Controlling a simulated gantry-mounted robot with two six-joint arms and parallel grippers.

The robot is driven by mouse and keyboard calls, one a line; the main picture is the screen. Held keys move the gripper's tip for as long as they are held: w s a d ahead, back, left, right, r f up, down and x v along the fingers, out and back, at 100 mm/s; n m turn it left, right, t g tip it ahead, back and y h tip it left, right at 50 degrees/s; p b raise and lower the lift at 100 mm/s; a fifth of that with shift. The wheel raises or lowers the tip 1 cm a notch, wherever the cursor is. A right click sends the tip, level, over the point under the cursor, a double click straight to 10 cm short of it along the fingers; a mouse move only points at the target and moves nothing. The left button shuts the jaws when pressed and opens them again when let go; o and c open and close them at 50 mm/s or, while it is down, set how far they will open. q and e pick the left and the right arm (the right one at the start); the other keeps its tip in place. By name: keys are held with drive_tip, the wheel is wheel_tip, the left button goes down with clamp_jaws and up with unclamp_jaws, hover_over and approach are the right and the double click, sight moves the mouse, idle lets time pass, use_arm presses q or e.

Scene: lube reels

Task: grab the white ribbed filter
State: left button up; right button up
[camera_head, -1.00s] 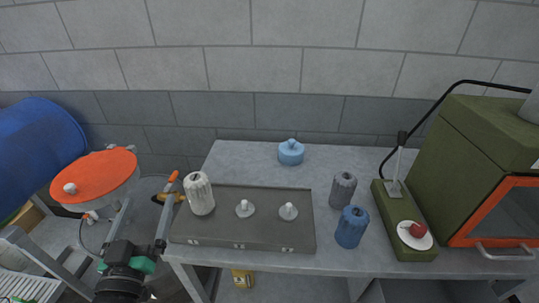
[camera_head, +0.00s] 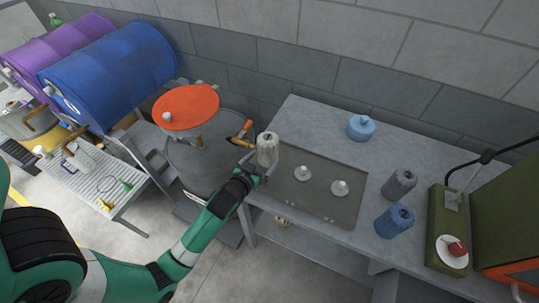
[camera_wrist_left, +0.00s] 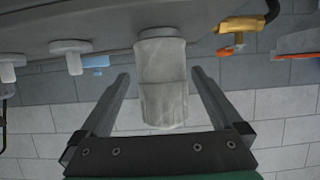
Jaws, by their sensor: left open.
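The white ribbed filter (camera_head: 267,149) stands upright at the left end of the dark grey tray (camera_head: 338,211) on the workbench. My left gripper (camera_head: 257,172) has come up to it from the front left. In the left wrist view, which shows the scene upside down, the filter (camera_wrist_left: 163,85) lies between the two open fingers of the left gripper (camera_wrist_left: 160,76). A gap shows on each side, so neither finger appears to touch it. My right gripper is not in view.
Two pale spindles, (camera_head: 303,173) and (camera_head: 340,188), stand on the tray.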

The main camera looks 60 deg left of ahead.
use_arm(q)
drive_tip(key=b+x, duration=0.1)
drive_tip(key=x, duration=0.5)
drive_tip(key=shift+s, duration=0.15)
drive_tip(key=c, duration=1.4)
